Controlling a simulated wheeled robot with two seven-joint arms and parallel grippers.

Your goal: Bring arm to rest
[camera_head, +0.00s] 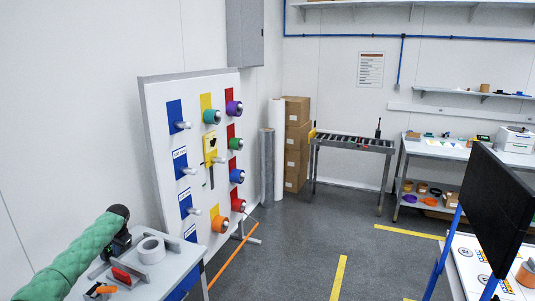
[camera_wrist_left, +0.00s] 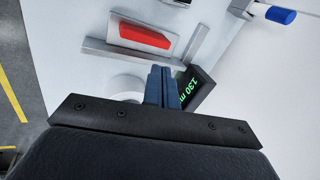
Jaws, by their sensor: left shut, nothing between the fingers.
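My left arm (camera_head: 75,258), in a green sleeve, reaches in from the lower left. Its dark gripper (camera_head: 122,247) points down over the small grey side table (camera_head: 180,265), just left of a white tape roll (camera_head: 152,249). In the left wrist view the two blue fingers (camera_wrist_left: 160,86) are together with nothing between them. The white roll (camera_wrist_left: 125,86) is partly hidden behind them, and a dark display with green digits (camera_wrist_left: 193,90) is beside them. Whether the fingertips touch anything is unclear. My right gripper is not in view.
A red block (camera_head: 121,276) and an orange-handled item (camera_head: 106,289) lie on the side table. A white pegboard (camera_head: 155,125) with coloured rolls stands behind it. A black monitor (camera_head: 490,205) is at right. The grey floor (camera_head: 300,235) between is clear.

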